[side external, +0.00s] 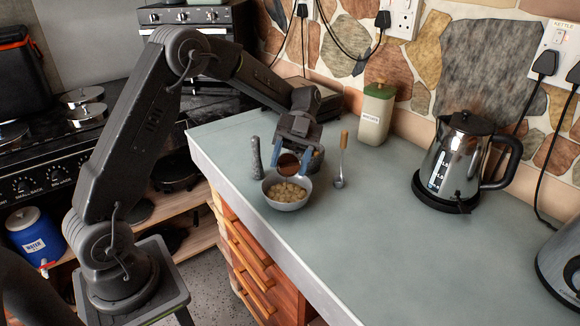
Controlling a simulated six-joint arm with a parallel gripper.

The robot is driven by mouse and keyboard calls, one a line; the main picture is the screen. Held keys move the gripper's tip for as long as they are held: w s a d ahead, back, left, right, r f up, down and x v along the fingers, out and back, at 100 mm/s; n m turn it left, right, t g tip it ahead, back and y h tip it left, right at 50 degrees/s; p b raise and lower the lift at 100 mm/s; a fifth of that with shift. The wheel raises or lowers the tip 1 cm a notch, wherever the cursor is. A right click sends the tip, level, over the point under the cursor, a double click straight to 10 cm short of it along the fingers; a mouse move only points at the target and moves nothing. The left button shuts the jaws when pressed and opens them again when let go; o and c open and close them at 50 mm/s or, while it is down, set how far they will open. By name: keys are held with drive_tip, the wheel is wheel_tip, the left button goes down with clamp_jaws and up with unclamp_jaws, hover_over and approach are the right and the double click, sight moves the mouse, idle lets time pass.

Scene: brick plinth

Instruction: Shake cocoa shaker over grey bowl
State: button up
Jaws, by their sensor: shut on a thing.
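The grey bowl (289,205) stands upright near the left edge of the worktop with tan chunks in it. My gripper (291,162) is above the bowl's far side, pointing down, with its blue-grey fingers shut on the cocoa shaker (289,165). Only a round brown end of the shaker shows between the fingers, facing the camera, so it looks tipped over. The rest of the shaker is hidden by the gripper. I cannot tell whether any cocoa is falling.
A dark pestle-like object (257,158) stands left of the bowl. A wooden-handled ladle (341,165) is to the right. A cream canister with a green lid (375,115) stands behind, near the wall. A kettle (455,165) stands right. The front worktop (370,240) is clear.

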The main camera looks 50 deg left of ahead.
drive_tip(key=shift+f, duration=1.45)
drive_tip(key=shift+r, duration=0.15)
drive_tip(key=shift+r, duration=1.4)
drive_tip(key=shift+f, duration=0.1)
drive_tip(key=shift+f, duration=1.5)
drive_tip(key=shift+r, duration=0.1)
